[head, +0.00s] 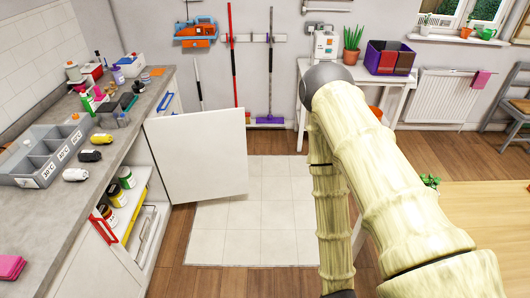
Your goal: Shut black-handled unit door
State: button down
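A white unit door (197,155) stands wide open, swung out from the counter unit on the left over the pale floor tiles. Its plain face is toward me and no black handle shows on it; its other face is hidden. The open compartment (140,180) beside it shows shelves with several jars and bottles. My arm rises from the lower right, bends at a dark elbow and runs down right of the door, apart from it in the picture. My gripper is below the bottom edge, out of view.
The grey counter (40,225) holds a grey sorting tray (45,155), small containers and bottles. Red (103,228) and blue (165,101) handles show on nearby unit fronts. A wooden table (480,210) stands right. Tiled floor (250,225) between door and arm is clear.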

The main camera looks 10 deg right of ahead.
aim_at(200, 157)
jog(key=z, duration=0.65)
jog(key=i, duration=3.5)
jog(key=z, duration=0.5)
jog(key=i, duration=1.35)
jog(key=u, duration=1.85)
jog(key=i, duration=0.85)
jog(key=u, duration=1)
